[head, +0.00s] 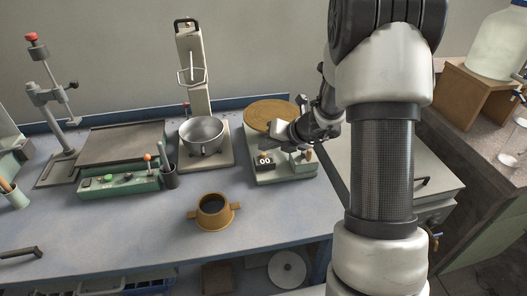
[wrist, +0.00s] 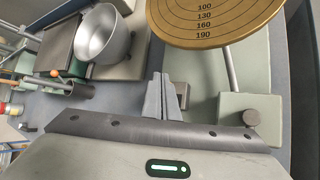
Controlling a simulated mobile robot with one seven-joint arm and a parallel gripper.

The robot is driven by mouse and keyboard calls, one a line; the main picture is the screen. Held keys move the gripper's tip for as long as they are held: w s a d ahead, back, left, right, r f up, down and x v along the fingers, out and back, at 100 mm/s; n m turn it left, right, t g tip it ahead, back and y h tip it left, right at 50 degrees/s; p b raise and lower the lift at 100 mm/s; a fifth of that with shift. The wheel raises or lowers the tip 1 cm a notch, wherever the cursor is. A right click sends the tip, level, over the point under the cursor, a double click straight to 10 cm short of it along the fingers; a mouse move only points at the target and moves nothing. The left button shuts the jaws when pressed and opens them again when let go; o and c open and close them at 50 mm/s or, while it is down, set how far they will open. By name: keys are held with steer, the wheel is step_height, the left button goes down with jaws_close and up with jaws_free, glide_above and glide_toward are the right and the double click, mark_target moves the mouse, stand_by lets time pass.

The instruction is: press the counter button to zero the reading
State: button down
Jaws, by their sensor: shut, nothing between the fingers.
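The counter (head: 265,161) is a small dark box with white digits that look like 00, at the front left of a pale green base (head: 285,179) in the head view. Its button cannot be made out; my gripper (head: 272,145) is right above and behind it and covers its top. In the wrist view my gripper (wrist: 162,92) has its two grey fingers together, with nothing between them. A small part of a greyish box shows just right of the fingertips there, probably the counter. I cannot tell whether the fingers touch it.
A brass graduated disc (head: 268,112) stands behind the counter, also large in the wrist view (wrist: 212,22). A brown knob (head: 309,155) sits right of it. A metal bowl (head: 202,132) on a stand is to the left, and a brass cup (head: 213,210) is in front.

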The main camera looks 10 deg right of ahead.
steer(key=shift+r, duration=0.3)
step_height(320, 180, up, 5)
steer(key=p, duration=0.4)
steer(key=shift+p, duration=0.35)
stand_by(0.4)
